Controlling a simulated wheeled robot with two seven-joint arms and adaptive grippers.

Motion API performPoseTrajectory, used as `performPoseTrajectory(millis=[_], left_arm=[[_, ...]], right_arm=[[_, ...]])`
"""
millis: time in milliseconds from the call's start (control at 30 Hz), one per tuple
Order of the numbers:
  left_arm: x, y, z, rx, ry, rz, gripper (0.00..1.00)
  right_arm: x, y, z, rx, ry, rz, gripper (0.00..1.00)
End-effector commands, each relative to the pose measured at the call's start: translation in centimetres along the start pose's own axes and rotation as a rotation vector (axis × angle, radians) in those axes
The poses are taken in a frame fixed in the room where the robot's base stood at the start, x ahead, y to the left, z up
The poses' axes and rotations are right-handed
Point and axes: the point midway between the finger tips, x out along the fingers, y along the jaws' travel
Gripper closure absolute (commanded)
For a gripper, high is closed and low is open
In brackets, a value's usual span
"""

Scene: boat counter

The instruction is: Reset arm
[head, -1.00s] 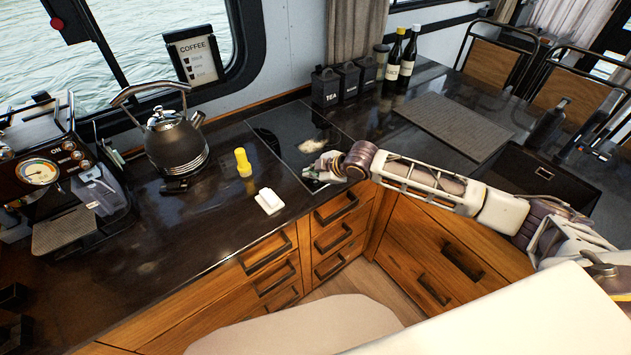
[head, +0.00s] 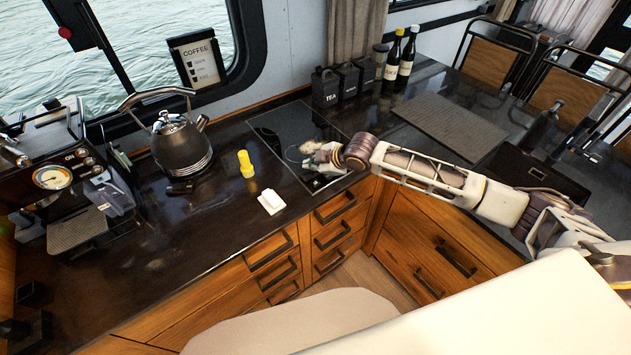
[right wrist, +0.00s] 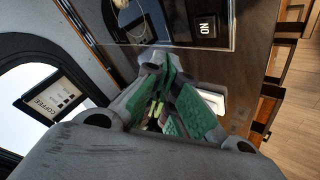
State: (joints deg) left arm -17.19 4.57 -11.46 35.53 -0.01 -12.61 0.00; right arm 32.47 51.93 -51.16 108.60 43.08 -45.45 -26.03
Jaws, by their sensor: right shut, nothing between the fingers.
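My right arm reaches in from the right in the head view. Its gripper (head: 314,158) is over the dark hob (head: 280,127) near the counter's front edge, to the right of the yellow bottle (head: 245,163) and the white block (head: 271,201). In the right wrist view the green-padded fingers (right wrist: 168,108) of this gripper are close together with nothing held between them. The white block also shows there (right wrist: 211,101), partly behind a finger. My left gripper is not in either view.
A kettle (head: 181,146) and a coffee machine (head: 62,190) stand on the left of the counter. Tea canisters (head: 326,88) and two bottles (head: 407,56) are at the back. A mat (head: 447,126) and a dark tray (head: 535,172) lie to the right.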

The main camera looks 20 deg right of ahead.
Motion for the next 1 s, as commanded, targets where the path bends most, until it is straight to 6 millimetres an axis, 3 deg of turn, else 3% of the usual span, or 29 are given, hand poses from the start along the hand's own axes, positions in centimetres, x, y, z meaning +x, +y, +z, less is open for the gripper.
performPoseTrajectory(millis=[767, 1000], left_arm=[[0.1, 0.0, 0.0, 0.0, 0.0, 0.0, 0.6], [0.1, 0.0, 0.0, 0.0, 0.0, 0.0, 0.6]], right_arm=[[0.1, -0.2, 0.0, 0.001, 0.001, -0.002, 1.0], [0.4, -2.5, -1.2, 0.022, 0.007, -0.024, 1.0]])
